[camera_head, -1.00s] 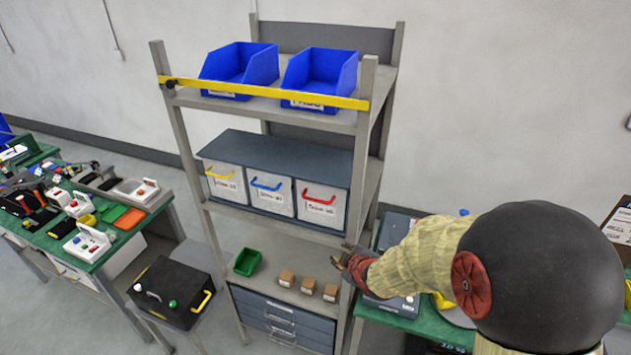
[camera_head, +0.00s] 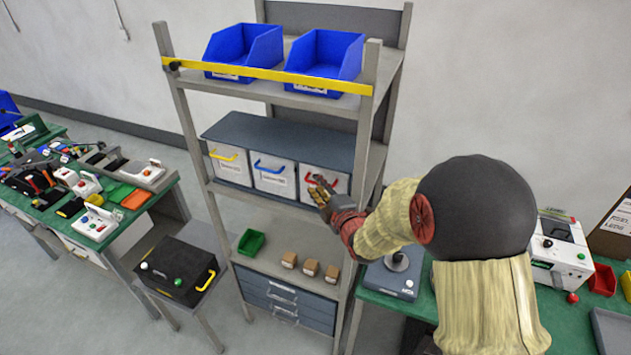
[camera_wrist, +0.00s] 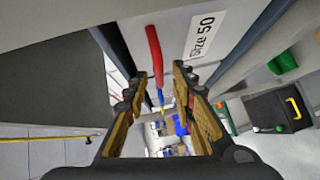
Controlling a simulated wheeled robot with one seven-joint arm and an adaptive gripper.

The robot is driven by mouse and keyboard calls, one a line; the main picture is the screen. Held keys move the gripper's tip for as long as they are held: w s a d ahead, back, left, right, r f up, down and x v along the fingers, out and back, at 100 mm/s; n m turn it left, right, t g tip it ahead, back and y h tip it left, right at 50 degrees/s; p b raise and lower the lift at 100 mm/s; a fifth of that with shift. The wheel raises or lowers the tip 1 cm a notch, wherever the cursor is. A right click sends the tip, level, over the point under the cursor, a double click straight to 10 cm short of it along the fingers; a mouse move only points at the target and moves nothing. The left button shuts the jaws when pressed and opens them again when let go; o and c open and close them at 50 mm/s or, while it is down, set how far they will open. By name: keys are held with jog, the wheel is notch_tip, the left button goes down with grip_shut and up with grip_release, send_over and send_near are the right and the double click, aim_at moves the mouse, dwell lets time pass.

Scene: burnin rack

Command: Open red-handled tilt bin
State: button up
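The red-handled tilt bin (camera_head: 342,186) is the rightmost of three white-fronted bins on the rack's middle shelf, and it looks shut. Its front is partly hidden behind my gripper (camera_head: 319,189). In the wrist view, the red handle (camera_wrist: 154,52) stands just beyond and between the two spread fingertips of my gripper (camera_wrist: 163,92), nearer the left finger. The label (camera_wrist: 203,36) lies to the right of the handle. My gripper is open with nothing held. I cannot tell whether a finger touches the handle.
The yellow-handled bin (camera_head: 229,164) and blue-handled bin (camera_head: 273,178) sit to the left. A yellow bar (camera_head: 265,75) crosses the rack above, below two blue bins (camera_head: 326,60). The lower shelf holds a green bin (camera_head: 251,242) and small boxes (camera_head: 310,267). Rack posts flank the shelves.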

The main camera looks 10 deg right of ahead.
jog(key=shift+x, duration=1.2)
jog(key=shift+c, duration=0.5)
grip_shut()
